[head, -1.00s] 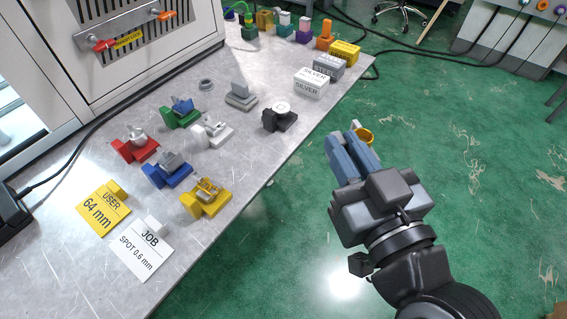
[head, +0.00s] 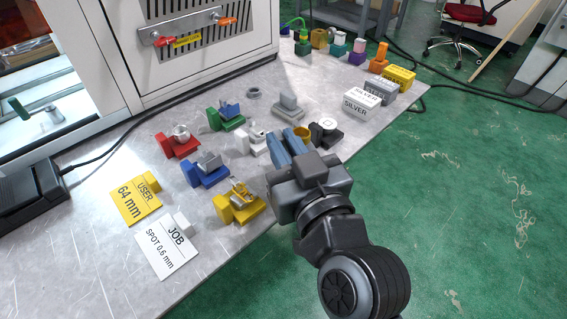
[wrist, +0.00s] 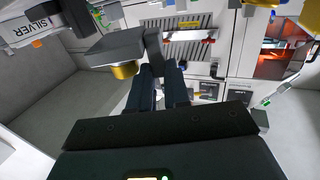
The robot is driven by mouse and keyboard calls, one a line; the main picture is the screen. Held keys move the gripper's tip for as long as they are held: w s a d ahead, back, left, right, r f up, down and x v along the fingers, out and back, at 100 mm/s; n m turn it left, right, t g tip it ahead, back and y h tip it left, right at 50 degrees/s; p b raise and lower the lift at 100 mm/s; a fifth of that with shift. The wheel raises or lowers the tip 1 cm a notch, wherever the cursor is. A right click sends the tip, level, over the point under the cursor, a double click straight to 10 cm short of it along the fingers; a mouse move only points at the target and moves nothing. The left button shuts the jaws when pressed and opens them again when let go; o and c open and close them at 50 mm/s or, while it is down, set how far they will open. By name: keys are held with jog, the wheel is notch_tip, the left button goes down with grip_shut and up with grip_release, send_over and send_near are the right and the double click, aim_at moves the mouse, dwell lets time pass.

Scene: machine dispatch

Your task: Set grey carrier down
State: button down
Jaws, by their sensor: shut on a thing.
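My gripper (head: 285,138) is above the near right edge of the bench, beside the black carrier (head: 327,131). In the wrist view its fingers (wrist: 158,70) are shut on the upright of a grey carrier (wrist: 115,48), with a gold ring (wrist: 125,71) on it. In the head view the gold ring (head: 303,132) shows just past the fingertips, and most of the held carrier is hidden. I cannot tell the gap between it and the bench.
White (head: 252,143), yellow (head: 240,207), blue (head: 205,173), red (head: 178,146) and green (head: 228,119) carriers stand close by on the bench (head: 110,255).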

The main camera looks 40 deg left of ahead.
jog(key=shift+w+a+f, duration=0.1)
jog(key=shift+a+f, duration=0.05)
jog(key=shift+a, duration=0.1)
jog(key=shift+f, duration=0.4)
jog(key=shift+f+b, duration=0.45)
jog(key=shift+f, duration=1.15)
jog(key=shift+f, duration=0.2)
jog(key=c, duration=1.1)
grip_release()
jog(key=shift+r, duration=0.1)
